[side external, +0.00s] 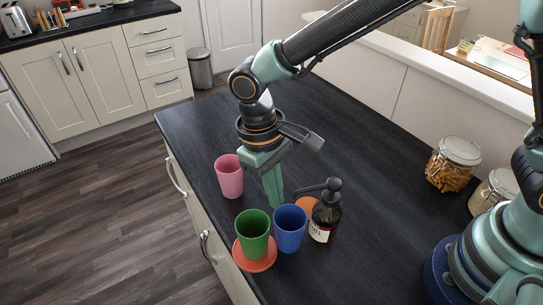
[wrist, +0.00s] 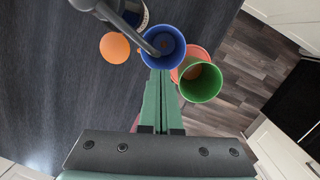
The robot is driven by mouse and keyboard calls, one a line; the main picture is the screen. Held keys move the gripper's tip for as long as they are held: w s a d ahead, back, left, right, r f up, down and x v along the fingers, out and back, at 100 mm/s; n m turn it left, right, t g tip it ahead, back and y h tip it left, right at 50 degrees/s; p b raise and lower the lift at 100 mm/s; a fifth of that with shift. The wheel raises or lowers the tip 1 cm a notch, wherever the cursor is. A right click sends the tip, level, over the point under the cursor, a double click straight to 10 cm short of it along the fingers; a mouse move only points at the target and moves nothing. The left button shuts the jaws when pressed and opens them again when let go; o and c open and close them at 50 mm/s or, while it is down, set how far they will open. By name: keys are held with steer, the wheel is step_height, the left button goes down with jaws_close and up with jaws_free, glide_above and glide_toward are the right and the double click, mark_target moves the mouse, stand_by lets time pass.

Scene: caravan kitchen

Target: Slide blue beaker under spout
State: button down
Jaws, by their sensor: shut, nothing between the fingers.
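The blue beaker (side external: 290,230) stands upright on the dark worktop between the green beaker and the pump bottle (side external: 325,216). The bottle's dark spout (side external: 309,188) points left. In the wrist view the spout (wrist: 134,31) overlaps the left part of the open mouth of the blue beaker (wrist: 168,42). My gripper (side external: 275,200) is shut and empty, pointing down on the far side of the blue beaker. In the wrist view its fingertips (wrist: 159,76) end at the blue beaker's near side; whether they touch is unclear.
A pink beaker (side external: 229,178) stands near the left edge. An orange disc (side external: 306,205) lies by the bottle. Glass jars (side external: 453,165) stand at right.

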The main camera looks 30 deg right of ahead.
steer(key=shift+f, duration=0.85)
steer(key=shift+d, duration=0.1)
steer(key=shift+w+f, duration=0.1)
steer(key=shift+w, duration=0.4)
